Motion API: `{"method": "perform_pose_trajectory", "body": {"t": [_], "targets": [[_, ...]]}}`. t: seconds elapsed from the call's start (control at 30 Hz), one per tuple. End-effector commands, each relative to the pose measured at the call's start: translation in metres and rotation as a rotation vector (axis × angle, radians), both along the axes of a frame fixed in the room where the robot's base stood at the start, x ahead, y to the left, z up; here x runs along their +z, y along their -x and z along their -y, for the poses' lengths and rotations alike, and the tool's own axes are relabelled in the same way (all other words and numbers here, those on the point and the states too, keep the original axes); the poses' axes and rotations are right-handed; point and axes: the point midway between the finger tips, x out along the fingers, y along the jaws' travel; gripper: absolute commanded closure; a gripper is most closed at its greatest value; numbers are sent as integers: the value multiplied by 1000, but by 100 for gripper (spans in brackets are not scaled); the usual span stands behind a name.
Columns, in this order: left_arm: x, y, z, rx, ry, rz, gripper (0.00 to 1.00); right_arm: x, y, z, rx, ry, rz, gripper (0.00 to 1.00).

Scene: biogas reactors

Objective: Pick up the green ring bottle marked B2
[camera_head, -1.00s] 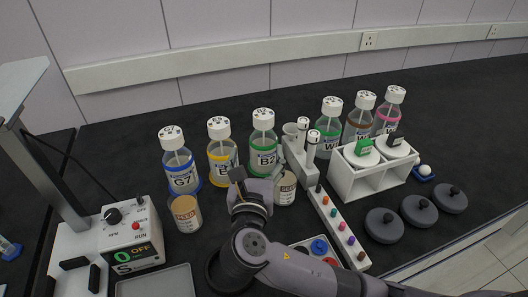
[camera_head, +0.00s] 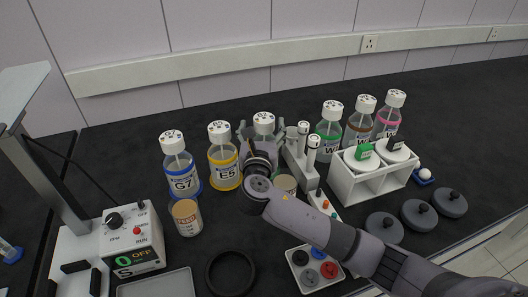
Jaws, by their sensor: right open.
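The green ring bottle B2 stands upright between the yellow ring bottle E5 (camera_head: 224,165) and the grey stand (camera_head: 298,160). Only its white cap (camera_head: 264,121) shows clearly; its label and green ring are hidden behind my right gripper. My right gripper (camera_head: 261,135) is open at the bottle, with a finger showing on each side just below the cap. Whether the fingers touch the glass cannot be told. My left gripper is not in view.
The blue ring bottle G7 (camera_head: 180,172) and a seed jar (camera_head: 186,217) stand left. Another seed jar (camera_head: 286,186) is close right of my gripper. A white rack (camera_head: 367,183) and several bottles stand right. A black ring (camera_head: 230,272) lies in front.

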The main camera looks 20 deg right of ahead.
Motion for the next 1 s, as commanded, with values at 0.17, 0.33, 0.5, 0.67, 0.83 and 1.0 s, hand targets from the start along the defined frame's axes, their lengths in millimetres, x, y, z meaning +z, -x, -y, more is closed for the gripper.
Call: {"method": "perform_pose_trajectory", "body": {"t": [0.17,0.33,0.5,0.67,0.83,1.0], "targets": [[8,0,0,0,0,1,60,1,-25,14,-3,3,1,27],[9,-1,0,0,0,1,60,0,-36,18,-1,1,0,27],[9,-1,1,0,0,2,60,-1,-37,18,-1,0,0,27],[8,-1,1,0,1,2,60,-1,-37,18,0,1,0,35],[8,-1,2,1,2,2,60,-1,-37,18,0,1,1,46],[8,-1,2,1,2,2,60,-1,-37,18,0,1,0,57]]}}
